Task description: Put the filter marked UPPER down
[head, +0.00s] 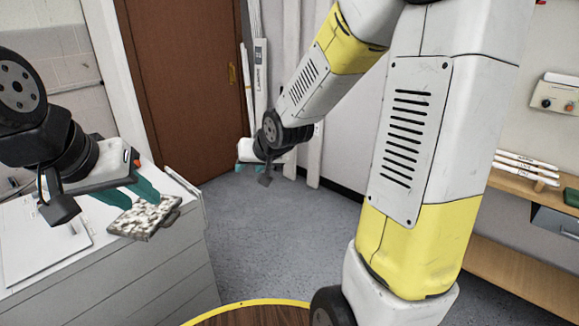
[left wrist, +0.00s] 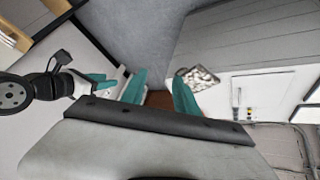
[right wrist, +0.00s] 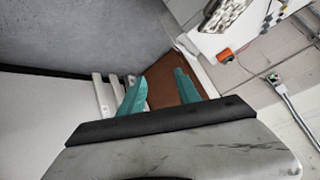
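A filter (head: 143,218) with a mottled grey-white face and a dark frame is at the front edge of the white cabinet top (head: 95,222). No marking on it is legible. The filter also shows in the left wrist view (left wrist: 203,77), beside the right-hand finger, and partly at the top of the right wrist view (right wrist: 224,12). My left gripper (head: 130,192) is right by the filter; its teal fingers are apart with an empty gap (left wrist: 160,95). I cannot tell whether a finger touches the filter. My right gripper (right wrist: 157,92) is open and empty, away from the cabinet.
A brown door (head: 190,80) and long white boxes (head: 259,80) stand behind. A wooden shelf (head: 530,175) with white rods is at the right. The grey floor (head: 265,225) between is clear.

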